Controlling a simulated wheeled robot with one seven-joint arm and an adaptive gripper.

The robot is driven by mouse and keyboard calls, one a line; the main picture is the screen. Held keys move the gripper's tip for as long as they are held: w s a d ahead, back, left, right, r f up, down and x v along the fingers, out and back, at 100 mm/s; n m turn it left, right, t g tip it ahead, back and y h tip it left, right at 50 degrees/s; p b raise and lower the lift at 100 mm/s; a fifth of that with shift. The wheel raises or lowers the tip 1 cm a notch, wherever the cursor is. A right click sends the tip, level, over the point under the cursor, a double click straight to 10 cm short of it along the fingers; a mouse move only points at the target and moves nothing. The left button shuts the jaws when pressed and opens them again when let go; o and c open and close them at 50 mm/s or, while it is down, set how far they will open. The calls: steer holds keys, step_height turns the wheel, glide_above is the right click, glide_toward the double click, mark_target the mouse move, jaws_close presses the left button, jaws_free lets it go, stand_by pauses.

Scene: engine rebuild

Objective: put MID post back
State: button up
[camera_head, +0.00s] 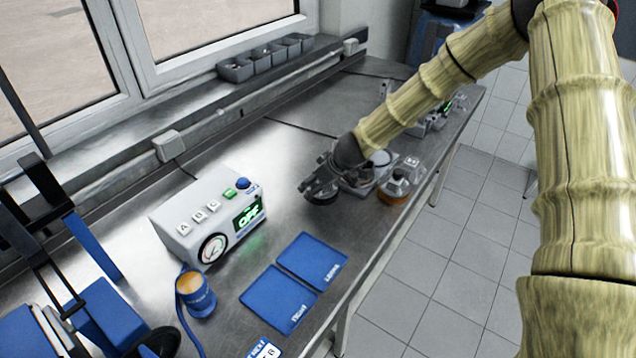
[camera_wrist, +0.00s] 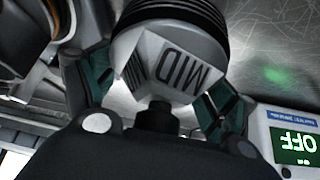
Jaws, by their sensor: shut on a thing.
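The MID post (camera_wrist: 175,72) fills the top middle of the wrist view. It is a grey part with "MID" lettering on its faces and a dark ribbed round section beyond. My gripper (camera_wrist: 155,95) is shut on it, with a finger on each side. In the head view my gripper (camera_head: 322,186) is low over the metal bench, to the right of the grey control box. A dark round part shows under the fingers there; I cannot tell whether it touches the bench.
The grey control box (camera_head: 183,216) has A, B, C labels, a gauge and a green "OFF" display. Two blue mats (camera_head: 312,262) and a blue cup (camera_head: 197,298) lie in front. Grey parts with an amber base (camera_head: 393,190) stand close right of my gripper. Bare bench lies behind it.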

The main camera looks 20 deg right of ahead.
steer(key=shift+s+d, duration=0.1)
steer(key=o, duration=1.2)
steer(key=shift+f, duration=0.1)
steer(key=shift+o, duration=0.2)
steer(key=shift+r, duration=0.3)
steer(key=b+v, duration=0.2)
steer(key=v, duration=0.9)
steer(key=shift+s+r, duration=0.15)
steer(key=shift+r, duration=0.2)
steer(key=shift+d, duration=0.15)
